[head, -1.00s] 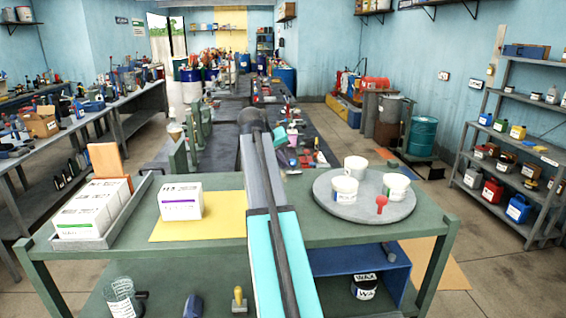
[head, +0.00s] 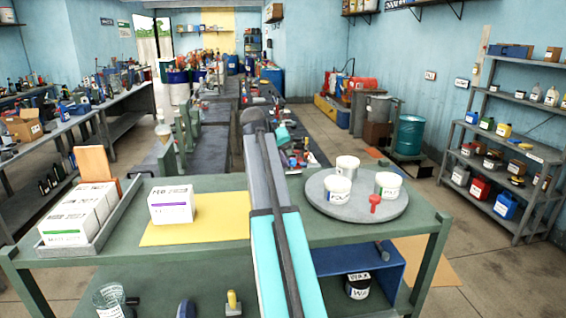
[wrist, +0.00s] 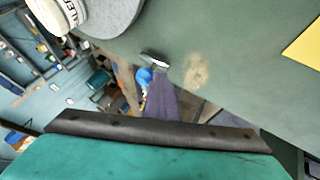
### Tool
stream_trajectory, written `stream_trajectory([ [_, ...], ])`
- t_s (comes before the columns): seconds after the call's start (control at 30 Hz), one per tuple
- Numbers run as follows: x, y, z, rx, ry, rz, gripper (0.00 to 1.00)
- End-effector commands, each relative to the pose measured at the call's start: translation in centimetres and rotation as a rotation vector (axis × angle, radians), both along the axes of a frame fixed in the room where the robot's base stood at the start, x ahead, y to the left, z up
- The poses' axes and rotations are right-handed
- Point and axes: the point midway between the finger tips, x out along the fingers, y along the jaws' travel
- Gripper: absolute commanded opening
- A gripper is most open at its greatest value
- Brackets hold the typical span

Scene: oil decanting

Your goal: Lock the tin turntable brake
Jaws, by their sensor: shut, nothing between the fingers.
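The grey round turntable (head: 325,206) lies on the right part of the green bench top. Several white tubs stand on it, one at its front left (head: 337,190). A small upright red knob or lever (head: 375,203) shows at its front right edge; I cannot tell its brake position. In the wrist view the turntable rim (wrist: 112,20) and a white tub (wrist: 60,14) are at the top left. My gripper (wrist: 160,130) shows as a dark bar against teal at the bottom of the wrist view, shut and empty, apart from the turntable. In the head view my arm hides it.
A white box (head: 171,205) stands on a yellow mat (head: 225,228) left of my arm. A grey tray (head: 125,205) of white boxes is at the far left. Bench top around the turntable is clear.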

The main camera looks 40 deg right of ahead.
Motion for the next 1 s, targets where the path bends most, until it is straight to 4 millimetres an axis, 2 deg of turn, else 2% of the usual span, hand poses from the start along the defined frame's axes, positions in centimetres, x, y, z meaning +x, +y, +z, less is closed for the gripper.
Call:
stream_trajectory([
  [0.17, 0.0, 0.9, -0.3, -0.002, 0.006, -0.005, 0.00],
  [0.4, 1.0, 3.9, -0.9, 0.000, 0.002, -0.001, 0.00],
  [1.0, -0.1, 8.2, 4.8, 0.000, -0.001, 0.000, 0.00],
])
